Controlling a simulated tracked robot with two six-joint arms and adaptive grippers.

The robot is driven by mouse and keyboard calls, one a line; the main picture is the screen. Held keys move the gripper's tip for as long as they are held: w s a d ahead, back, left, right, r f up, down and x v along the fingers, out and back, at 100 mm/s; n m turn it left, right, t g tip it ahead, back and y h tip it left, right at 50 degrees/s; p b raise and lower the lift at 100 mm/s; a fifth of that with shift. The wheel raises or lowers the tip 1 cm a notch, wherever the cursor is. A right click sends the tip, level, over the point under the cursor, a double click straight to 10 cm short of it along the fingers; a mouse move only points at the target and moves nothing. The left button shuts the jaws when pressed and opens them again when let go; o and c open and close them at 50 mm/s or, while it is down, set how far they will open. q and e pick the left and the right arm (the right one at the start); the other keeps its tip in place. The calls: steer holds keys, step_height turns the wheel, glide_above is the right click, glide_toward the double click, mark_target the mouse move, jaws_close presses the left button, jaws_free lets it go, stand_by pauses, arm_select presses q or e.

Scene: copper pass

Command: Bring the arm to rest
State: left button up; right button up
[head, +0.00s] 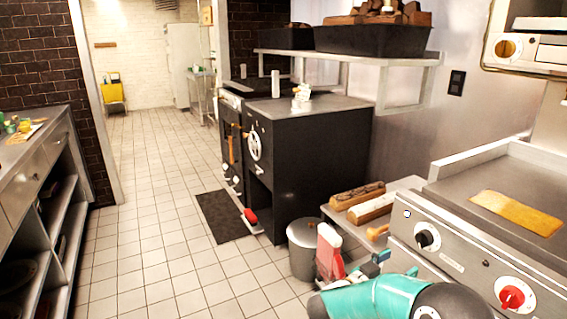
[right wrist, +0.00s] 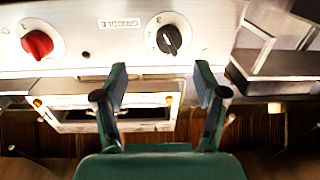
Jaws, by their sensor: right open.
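My right arm, teal with a dark joint, comes in at the bottom of the head view. Its gripper (head: 378,264) is small and partly hidden there, beside the front of the griddle (head: 452,262). In the right wrist view the gripper (right wrist: 162,82) is open, with two dark green fingers spread apart and nothing between them. Behind the fingers is the griddle's front panel, with a red knob (right wrist: 38,43) and a black knob (right wrist: 168,39). I cannot tell whether the fingers touch the panel. My left gripper is in neither view.
A grey bin (head: 303,250) and a red and white bottle-like object (head: 330,252) stand close to the right gripper. Logs (head: 358,196) lie on a low shelf left of the griddle. A black oven (head: 310,165) stands farther back. The tiled floor (head: 165,215) is largely clear.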

steer(key=s+d+f+n+t+y, duration=0.25)
steer(key=f+n+y, duration=0.2)
steer(key=f, duration=0.85)
steer(key=s+a+f+n+g+y, duration=0.2)
steer(key=s+a+f+n+y, duration=0.1)
steer(key=s+a+f+y, duration=0.55)
steer(key=s+a+f+n+g+y, duration=0.25)
steer(key=s+a+f, duration=0.4)
steer(key=f, duration=0.45)
steer(key=s+a+g+y, duration=0.5)
steer(key=s+a, duration=0.3)
steer(key=s, duration=0.5)
step_height(320, 180, up, 17)
steer(key=p, duration=1.8)
steer(key=shift+d, duration=0.15)
